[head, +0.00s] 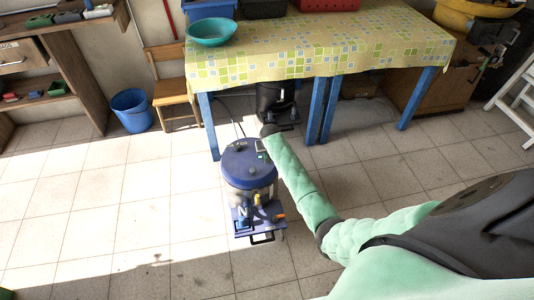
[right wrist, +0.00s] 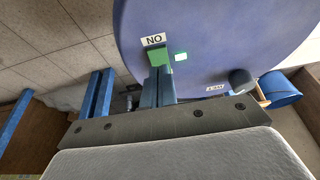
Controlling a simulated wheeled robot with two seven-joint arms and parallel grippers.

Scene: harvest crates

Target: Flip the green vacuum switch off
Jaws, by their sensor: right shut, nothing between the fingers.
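The vacuum (head: 248,172) is a blue drum standing on the tiled floor in front of the table. In the right wrist view its blue lid (right wrist: 215,45) fills the upper right. The green switch (right wrist: 160,53) is on this lid, under a white label that appears as "NO", with a bright green-white light beside it. My right gripper (right wrist: 160,72) is shut and empty, its fingertips right at the switch. I cannot tell whether they touch it. In the head view my right arm reaches the lid from the right. My left gripper is not in view.
A table with a patterned cloth (head: 330,50) and blue legs stands behind the vacuum. A dark canister (head: 275,98) is under it. A blue bucket (head: 132,110) and a wooden chair (head: 172,88) stand at the left. The floor left of the vacuum is clear.

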